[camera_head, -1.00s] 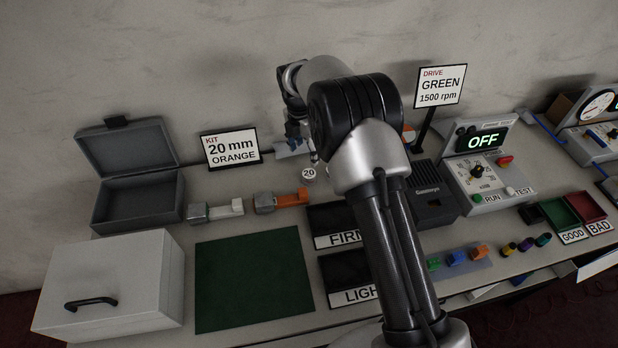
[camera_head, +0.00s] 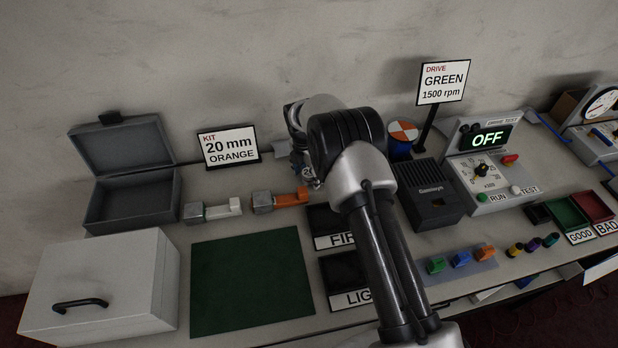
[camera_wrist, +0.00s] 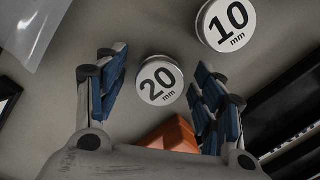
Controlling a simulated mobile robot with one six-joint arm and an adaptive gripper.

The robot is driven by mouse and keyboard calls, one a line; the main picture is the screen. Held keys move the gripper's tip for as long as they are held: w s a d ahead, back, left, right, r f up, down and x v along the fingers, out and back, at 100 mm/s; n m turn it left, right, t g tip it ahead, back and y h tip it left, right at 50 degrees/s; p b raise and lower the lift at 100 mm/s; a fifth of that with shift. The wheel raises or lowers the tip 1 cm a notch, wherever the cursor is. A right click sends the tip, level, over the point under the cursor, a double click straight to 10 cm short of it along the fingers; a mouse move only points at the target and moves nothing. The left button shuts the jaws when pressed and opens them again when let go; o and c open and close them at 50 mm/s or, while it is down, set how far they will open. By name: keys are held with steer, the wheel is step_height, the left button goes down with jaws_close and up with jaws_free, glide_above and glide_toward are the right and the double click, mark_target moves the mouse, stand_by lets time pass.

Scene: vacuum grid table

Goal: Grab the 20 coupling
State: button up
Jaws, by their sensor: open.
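The 20 coupling is a round part with a white top marked "20 mm"; it lies between my gripper's fingers in the wrist view (camera_wrist: 160,81). In the head view only a sliver of its label (camera_head: 307,172) shows beside my arm. A second coupling marked "10 mm" (camera_wrist: 226,24) stands to its upper right in the wrist view, outside the fingers. My gripper (camera_wrist: 158,85) is open, with blue-padded fingers left and right of the 20 coupling and a gap on both sides. In the head view my gripper is mostly hidden behind my arm.
An orange part (camera_wrist: 172,136) is close below the 20 coupling in the wrist view. A "KIT 20 mm ORANGE" sign (camera_head: 229,147) stands behind orange and white-handled clamps. An open grey case (camera_head: 132,200) is left, near a green mat (camera_head: 250,283). Black trays (camera_head: 340,270) lie in front.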

steer(key=shift+r, duration=0.1)
steer(key=c, duration=1.2)
